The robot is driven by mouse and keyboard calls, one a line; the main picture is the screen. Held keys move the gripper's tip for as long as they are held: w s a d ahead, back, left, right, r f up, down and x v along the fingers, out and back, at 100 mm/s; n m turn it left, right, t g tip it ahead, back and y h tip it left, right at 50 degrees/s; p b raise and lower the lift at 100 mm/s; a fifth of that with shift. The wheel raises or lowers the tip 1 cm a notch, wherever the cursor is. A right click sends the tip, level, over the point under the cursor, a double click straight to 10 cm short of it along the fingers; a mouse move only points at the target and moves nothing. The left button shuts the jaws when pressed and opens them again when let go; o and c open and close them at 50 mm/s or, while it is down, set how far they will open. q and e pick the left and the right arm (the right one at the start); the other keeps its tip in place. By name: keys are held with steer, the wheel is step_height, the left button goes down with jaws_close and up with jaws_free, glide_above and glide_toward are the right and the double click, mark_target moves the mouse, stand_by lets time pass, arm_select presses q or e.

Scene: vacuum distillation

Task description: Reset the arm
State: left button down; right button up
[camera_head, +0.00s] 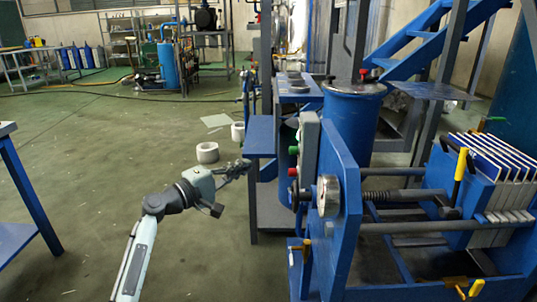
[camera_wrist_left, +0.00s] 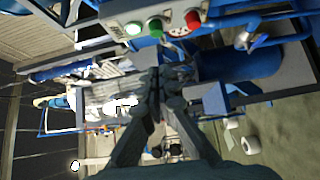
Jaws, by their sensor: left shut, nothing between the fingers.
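My left arm comes in from the bottom left of the head view. Its gripper (camera_head: 236,168) is shut and empty, in the air left of the blue machine frame (camera_head: 339,215). In the left wrist view the gripper fingers (camera_wrist_left: 156,95) meet in the middle with nothing between them. A grey control panel (camera_head: 305,155) with red and green buttons is just right of the gripper. The same panel (camera_wrist_left: 128,16) shows at the top of the wrist view. My right gripper is not in view.
A blue filter press with white plates (camera_head: 497,158), a yellow-handled lever (camera_head: 460,165) and a gauge (camera_head: 328,196) fills the right. White rolls (camera_head: 207,152) lie on the floor behind the gripper. A blue-legged table (camera_head: 28,190) stands at the left edge. The floor between is clear.

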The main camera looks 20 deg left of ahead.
arm_select(q)
steer(key=s+d+f+m+g+y, duration=0.1)
steer(key=s+f+m+g, duration=0.3)
steer(key=f, duration=0.5)
steer(key=s+d+f+m+g+y, duration=0.1)
steer(key=s+f+y, duration=0.1)
steer(key=s+f, duration=0.55)
steer(key=s+d+f+m+g+y, duration=0.1)
steer(key=s+f+m+g, duration=0.3)
steer(key=f, duration=0.6)
steer(key=s+a+f+m+g+y, duration=0.2)
steer(key=s+f, duration=0.3)
steer(key=s, duration=0.5)
steer(key=s+a+f+m+g+y, duration=0.1)
steer(key=s+f, duration=0.4)
steer(key=s, duration=0.6)
steer(key=a+m+y, duration=0.1)
steer(key=m+y, duration=0.1)
steer(key=shift+a+g+y, duration=0.4)
